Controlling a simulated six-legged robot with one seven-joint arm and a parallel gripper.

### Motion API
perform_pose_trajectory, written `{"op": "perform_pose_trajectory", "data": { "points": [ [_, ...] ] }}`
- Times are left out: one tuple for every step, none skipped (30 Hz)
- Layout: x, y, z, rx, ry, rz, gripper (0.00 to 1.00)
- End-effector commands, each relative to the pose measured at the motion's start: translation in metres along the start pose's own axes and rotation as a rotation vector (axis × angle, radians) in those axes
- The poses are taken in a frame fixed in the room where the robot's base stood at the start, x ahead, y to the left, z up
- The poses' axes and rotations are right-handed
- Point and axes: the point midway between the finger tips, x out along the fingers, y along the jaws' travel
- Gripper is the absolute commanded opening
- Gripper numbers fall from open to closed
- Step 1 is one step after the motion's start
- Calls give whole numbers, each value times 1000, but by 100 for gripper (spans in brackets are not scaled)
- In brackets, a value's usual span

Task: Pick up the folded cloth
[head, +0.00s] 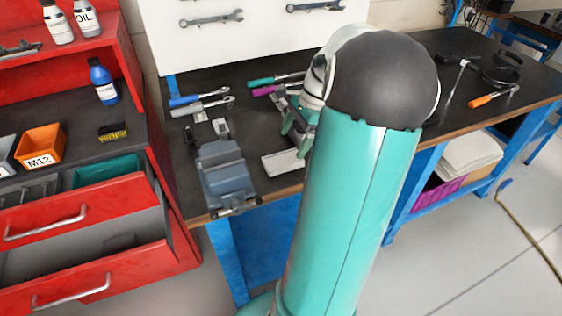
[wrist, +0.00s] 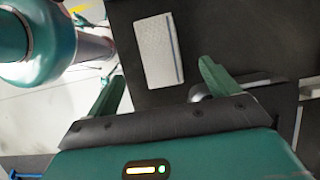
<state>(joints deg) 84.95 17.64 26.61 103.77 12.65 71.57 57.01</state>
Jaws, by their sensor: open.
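The folded cloth (head: 283,163) is a small, flat, whitish rectangle near the front edge of the dark bench top. In the wrist view the cloth (wrist: 157,50) is pale with a blue stripe along one side, lying beyond the fingertips. My gripper (wrist: 163,78) is open and empty, its two green fingers spread with the cloth ahead of the gap and apart from them. In the head view my gripper (head: 297,125) is above the bench, behind the cloth, and partly hidden by my arm.
A grey-blue vise (head: 222,172) stands left of the cloth on the bench (head: 192,146). Several hand tools with coloured handles lie behind. An orange-handled tool (head: 487,98) lies at the right. A red tool cabinet (head: 160,150) with open drawers stands at the left.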

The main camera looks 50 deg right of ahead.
Motion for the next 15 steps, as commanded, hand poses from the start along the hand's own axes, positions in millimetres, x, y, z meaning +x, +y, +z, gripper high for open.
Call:
{"op": "perform_pose_trajectory", "data": {
  "points": [
    [6, 0, 0, 0, -2, 2, 87],
    [8, 0, 0, 0, -1, 1, 87],
    [11, 0, 1, 0, -1, 0, 87],
    [13, 0, 1, 0, 0, 0, 87],
    [15, 0, 1, 0, -1, 1, 87],
    [18, -1, 2, -1, -2, 2, 87],
    [22, -1, 3, -1, -2, 2, 87],
    [26, -1, 3, 0, -2, 1, 87],
    [32, -1, 3, -1, -3, 2, 87],
    [37, -2, 3, -1, -3, 3, 87],
    [43, -2, 4, -2, -3, 3, 87],
    [49, -2, 4, 0, -3, 3, 87],
    [53, -2, 4, 0, -2, 2, 87],
    [57, -2, 5, -1, -3, 2, 87],
    [61, -3, 5, -2, -2, 2, 87]
  ]
}}
